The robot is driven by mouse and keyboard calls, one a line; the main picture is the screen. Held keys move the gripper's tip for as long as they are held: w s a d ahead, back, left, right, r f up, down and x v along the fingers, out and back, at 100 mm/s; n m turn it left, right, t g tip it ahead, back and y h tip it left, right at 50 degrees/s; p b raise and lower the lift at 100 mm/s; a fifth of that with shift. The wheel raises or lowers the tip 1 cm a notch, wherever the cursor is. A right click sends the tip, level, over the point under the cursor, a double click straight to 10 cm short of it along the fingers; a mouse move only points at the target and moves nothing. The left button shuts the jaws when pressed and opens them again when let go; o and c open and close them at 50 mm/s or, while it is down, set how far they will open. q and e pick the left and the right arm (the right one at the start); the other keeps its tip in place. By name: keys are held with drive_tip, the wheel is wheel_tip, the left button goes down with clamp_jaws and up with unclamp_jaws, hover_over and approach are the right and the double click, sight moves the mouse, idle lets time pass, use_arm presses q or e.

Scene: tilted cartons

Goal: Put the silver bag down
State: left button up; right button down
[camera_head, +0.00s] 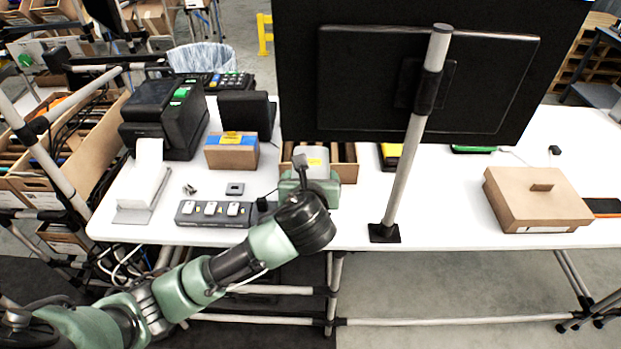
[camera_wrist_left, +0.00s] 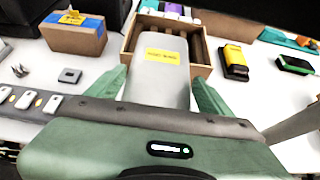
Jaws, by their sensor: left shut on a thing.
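The silver bag (camera_wrist_left: 160,75), grey with a yellow label, is between the fingers of my left gripper (camera_wrist_left: 162,88), which is shut on it. In the head view the bag (camera_head: 313,158) shows just beyond my left gripper (camera_head: 309,176), above the white table (camera_head: 450,215). The bag overlaps the near side of an open cardboard box with dividers (camera_wrist_left: 128,35). That box (camera_head: 350,172) is partly hidden behind the bag. I cannot tell whether the bag touches the box or the table. My right gripper is not in view.
A pole (camera_head: 408,160) and a large black monitor (camera_head: 420,85) stand right of the gripper. A blue-topped carton (camera_head: 231,155), a grey power strip (camera_head: 215,213) and a black printer (camera_head: 165,115) are left. A lidded cardboard box (camera_head: 535,205) sits right. Table between pole and lidded box is clear.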

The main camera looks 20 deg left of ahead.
use_arm(q)
drive_tip(key=shift+w+a, duration=0.15)
drive_tip(key=shift+w, duration=0.4)
drive_tip(key=shift+w+a, duration=0.15)
drive_tip(key=shift+w, duration=0.35)
drive_tip(key=shift+f+p, duration=0.3)
drive_tip(key=shift+f, duration=1.4)
drive_tip(key=shift+f, duration=0.65)
drive_tip(key=o, duration=1.4)
drive_tip(key=shift+r, duration=0.2)
drive_tip(key=v, duration=1.2)
drive_tip(key=shift+r, duration=0.45)
